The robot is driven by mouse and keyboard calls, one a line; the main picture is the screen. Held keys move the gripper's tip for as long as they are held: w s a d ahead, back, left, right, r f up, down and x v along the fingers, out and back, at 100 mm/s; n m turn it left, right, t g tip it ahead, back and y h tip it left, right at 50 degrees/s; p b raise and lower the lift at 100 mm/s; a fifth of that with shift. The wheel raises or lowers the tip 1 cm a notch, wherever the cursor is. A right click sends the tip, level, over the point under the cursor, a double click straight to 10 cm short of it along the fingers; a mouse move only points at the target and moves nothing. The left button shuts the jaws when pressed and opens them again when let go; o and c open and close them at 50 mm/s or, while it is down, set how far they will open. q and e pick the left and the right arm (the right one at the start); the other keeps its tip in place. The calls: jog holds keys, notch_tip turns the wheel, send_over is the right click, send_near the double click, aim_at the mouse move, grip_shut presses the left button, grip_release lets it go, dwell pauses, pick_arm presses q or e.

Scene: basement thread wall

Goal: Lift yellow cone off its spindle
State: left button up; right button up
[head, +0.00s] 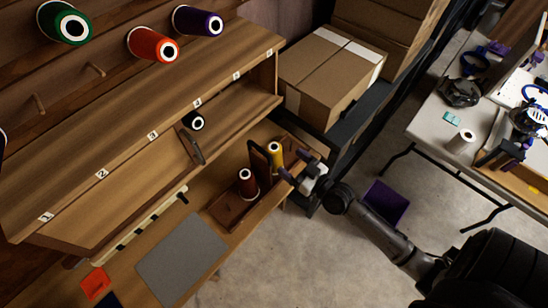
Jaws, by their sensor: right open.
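The yellow cone (275,156) stands upright on a small wooden rack at the right end of the lower bench, with a white-and-black top. The spindle under it is hidden. My right gripper (297,165) is open just to the right of the yellow cone, its fingers pointing toward it. I cannot tell whether a finger touches the cone. My left gripper is not in view.
A brown cone (247,184) stands on the rack left of the yellow one, with a dark upright frame (258,165) between. A black cone (193,121) sits on the shelf. Cardboard boxes (318,82) stand behind. A grey mat (182,258) lies on the bench.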

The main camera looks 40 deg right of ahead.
aim_at(280, 152)
jog(key=shift+w+a, duration=0.15)
jog(key=shift+w, duration=1.45)
jog(key=w, duration=0.4)
jog(key=shift+w+a, duration=0.1)
jog(key=shift+w, duration=0.25)
jog(key=shift+c, duration=0.3)
jog(key=c, duration=1.3)
jog(key=shift+o, duration=0.2)
jog(key=shift+r, duration=0.15)
